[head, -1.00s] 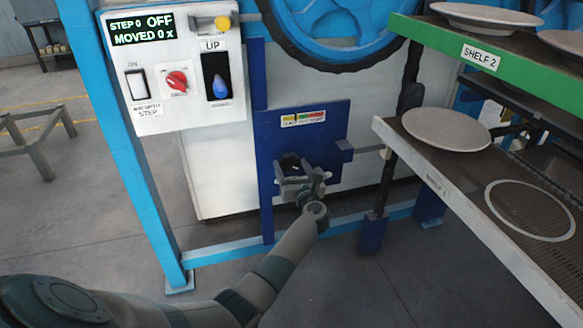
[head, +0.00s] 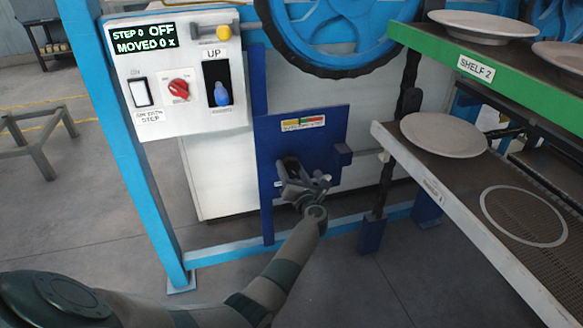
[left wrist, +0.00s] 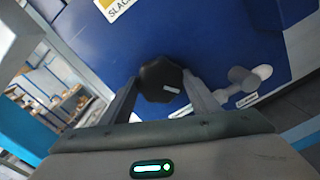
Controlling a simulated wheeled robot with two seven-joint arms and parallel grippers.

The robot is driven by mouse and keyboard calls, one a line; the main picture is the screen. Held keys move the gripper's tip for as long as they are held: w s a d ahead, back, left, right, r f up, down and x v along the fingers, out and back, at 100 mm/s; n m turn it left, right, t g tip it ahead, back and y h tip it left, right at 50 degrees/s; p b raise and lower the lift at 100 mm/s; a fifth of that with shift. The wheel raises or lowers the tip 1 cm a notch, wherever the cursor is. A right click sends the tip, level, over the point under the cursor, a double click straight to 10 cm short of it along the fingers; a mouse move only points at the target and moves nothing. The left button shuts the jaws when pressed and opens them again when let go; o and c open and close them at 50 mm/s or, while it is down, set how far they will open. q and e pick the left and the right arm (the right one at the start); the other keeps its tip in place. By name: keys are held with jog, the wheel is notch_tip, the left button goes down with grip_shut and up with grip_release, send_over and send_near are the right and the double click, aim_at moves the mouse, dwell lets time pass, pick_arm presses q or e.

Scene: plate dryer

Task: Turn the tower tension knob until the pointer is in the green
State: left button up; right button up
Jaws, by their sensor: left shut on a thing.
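The tension knob (left wrist: 160,80) is a dark, many-sided knob with a pale mark, seen in the left wrist view on the blue panel (head: 328,150). My left gripper (left wrist: 158,90) is shut on it, one finger on each side. In the head view my left gripper (head: 290,172) is at the panel and mostly hides the knob. Above it is the tension gauge (head: 303,123), a small strip with yellow, red and green bands. Its pointer is too small to place surely. My right gripper is not in view.
A white control box (head: 178,75) with a red knob and a blue-tipped lever stands at upper left; its display reads STEP 0 OFF, MOVED 0. Shelves with plates (head: 445,135) jut out at right. A large blue wheel (head: 345,35) is above the panel. Floor below is clear.

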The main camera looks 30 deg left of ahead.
pick_arm(q)
jog(key=shift+m, duration=0.4)
jog(key=o, duration=1.1)
jog(key=shift+c, duration=0.2)
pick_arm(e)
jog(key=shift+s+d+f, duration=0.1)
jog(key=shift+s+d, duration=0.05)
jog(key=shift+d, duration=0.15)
pick_arm(q)
jog(key=shift+d, duration=0.1)
